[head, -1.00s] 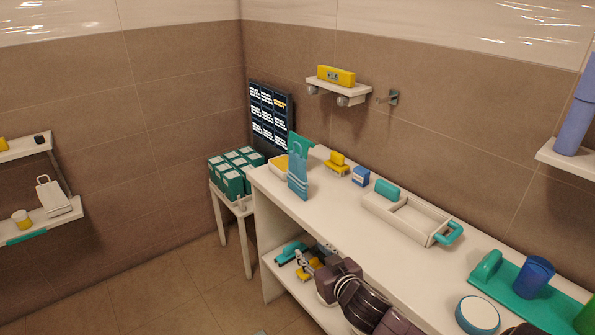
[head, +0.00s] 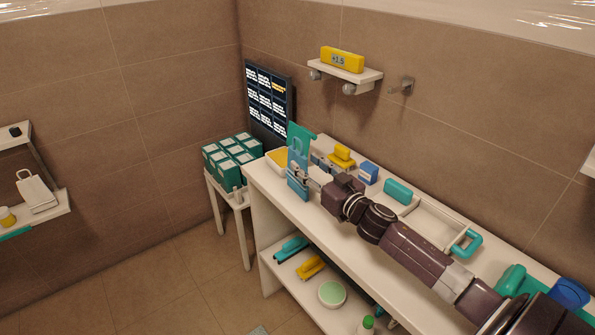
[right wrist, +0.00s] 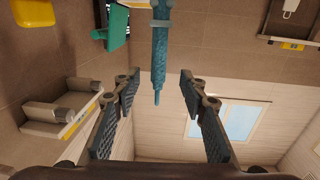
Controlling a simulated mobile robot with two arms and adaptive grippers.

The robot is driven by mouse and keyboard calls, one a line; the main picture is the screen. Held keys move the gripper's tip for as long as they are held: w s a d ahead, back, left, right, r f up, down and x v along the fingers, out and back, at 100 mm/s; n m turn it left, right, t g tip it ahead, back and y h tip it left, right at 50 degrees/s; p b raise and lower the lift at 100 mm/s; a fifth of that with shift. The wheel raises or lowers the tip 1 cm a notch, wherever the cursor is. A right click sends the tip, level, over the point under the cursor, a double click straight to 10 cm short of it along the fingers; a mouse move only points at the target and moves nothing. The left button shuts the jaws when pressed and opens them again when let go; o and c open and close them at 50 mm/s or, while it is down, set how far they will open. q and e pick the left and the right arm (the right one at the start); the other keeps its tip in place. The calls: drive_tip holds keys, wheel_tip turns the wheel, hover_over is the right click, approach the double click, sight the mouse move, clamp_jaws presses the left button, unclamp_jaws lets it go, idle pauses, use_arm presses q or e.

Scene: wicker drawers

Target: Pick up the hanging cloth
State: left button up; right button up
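The hanging cloth (head: 297,188) is teal with a lighter blue lower part. It hangs at the far left end of the counter in the head view. The right wrist view shows it as a narrow, nearly edge-on strip (right wrist: 159,50) coming down between the fingers. My right gripper (head: 307,166) reaches to the cloth from the right, and its fingers hide part of it. In the wrist view the gripper (right wrist: 160,76) is open, with visible gaps between the cloth and both fingers. My left gripper is not in view.
The counter (head: 262,178) also holds a yellow block (head: 342,155), a blue box (head: 368,173) and a white tray (head: 440,222). Teal boxes (head: 230,155) stand on a small side table left of it. A wall shelf (head: 357,76) is above. The floor at left is clear.

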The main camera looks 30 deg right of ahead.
sight(298, 156)
drive_tip(key=shift+w, duration=0.35)
drive_tip(key=w+p, duration=0.1)
drive_tip(key=w, duration=0.2)
drive_tip(key=shift+w+d, duration=0.15)
drive_tip(key=shift+d, duration=0.05)
drive_tip(key=shift+w+a, duration=0.1)
drive_tip(key=shift+w, duration=0.55)
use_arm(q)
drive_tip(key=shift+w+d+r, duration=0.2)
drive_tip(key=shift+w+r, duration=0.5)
use_arm(e)
drive_tip(key=shift+w+f, duration=0.1)
drive_tip(key=shift+w, duration=0.05)
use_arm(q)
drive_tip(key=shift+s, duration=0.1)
use_arm(e)
drive_tip(key=shift+c, duration=0.4)
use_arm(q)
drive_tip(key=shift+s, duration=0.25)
use_arm(e)
clamp_jaws()
